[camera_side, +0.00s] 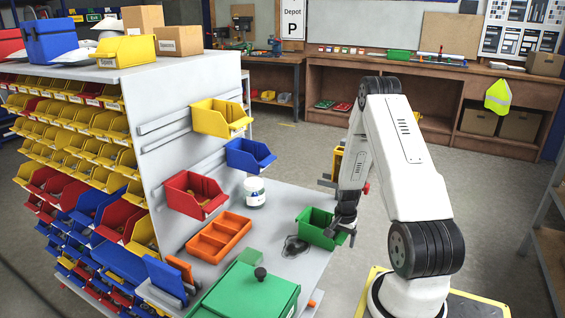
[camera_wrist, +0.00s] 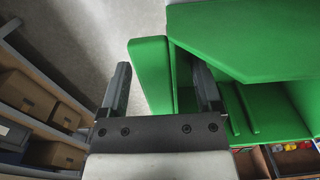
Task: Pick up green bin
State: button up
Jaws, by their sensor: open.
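The green bin (camera_side: 316,229) sits upright near the right edge of the grey worktop. My gripper (camera_side: 343,230) is at the bin's right side in the side view, pointing down. In the wrist view the green bin (camera_wrist: 245,45) fills the upper right. My gripper (camera_wrist: 162,78) is open there, with one finger on each side of a green bin wall (camera_wrist: 151,75). The left finger is outside with a gap to the wall. The right finger appears to be inside the bin. Whether either finger touches the bin I cannot tell.
A dark object (camera_side: 295,245) lies just left of the bin. A white jar (camera_side: 254,191), an orange divided tray (camera_side: 218,237) and a large green box (camera_side: 250,292) with a black knob share the worktop. Red, blue and yellow bins hang on the panel (camera_side: 170,120).

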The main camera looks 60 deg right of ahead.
grip_shut()
jog(key=shift+r, duration=0.1)
jog(key=shift+r, duration=4.9)
